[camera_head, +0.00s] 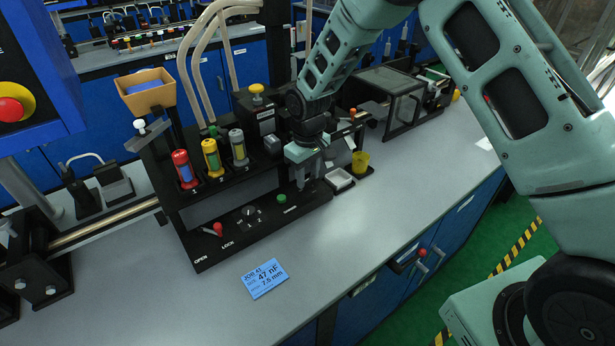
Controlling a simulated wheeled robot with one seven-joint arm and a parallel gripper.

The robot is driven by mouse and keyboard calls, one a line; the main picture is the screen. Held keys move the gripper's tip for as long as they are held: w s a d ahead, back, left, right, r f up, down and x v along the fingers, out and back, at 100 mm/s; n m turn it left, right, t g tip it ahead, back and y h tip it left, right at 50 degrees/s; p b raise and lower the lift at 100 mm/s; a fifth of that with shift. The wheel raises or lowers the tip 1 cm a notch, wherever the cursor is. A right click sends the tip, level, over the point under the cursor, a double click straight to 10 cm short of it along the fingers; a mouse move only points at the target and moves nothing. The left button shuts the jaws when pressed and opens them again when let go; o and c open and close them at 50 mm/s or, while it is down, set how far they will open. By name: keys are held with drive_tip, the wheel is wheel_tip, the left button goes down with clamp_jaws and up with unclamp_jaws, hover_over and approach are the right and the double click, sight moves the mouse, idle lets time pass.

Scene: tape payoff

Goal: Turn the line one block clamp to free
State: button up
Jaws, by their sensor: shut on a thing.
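The black block (230,185) of the line stands on the grey bench. A small lever with a red knob (217,229) sits low on its front left, above the white words OPEN and LOCK. I take this lever to be the clamp, but which word it points to is unclear. My gripper (302,185) is at the right end of the block, well right of the red lever and apart from it. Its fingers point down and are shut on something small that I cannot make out. The arm hides what lies behind the gripper.
Red, yellow and grey cylinders (211,157) stand upright on the block. A green button (282,198) sits left of my gripper. A blue job card (263,278) lies on clear bench in front.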

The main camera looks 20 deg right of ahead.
sight(308, 178)
drive_tip(key=shift+m, duration=0.9)
drive_tip(key=o, duration=1)
wheel_tip(308, 178, up, 18)
drive_tip(key=b, duration=0.3)
drive_tip(key=shift+f, duration=0.25)
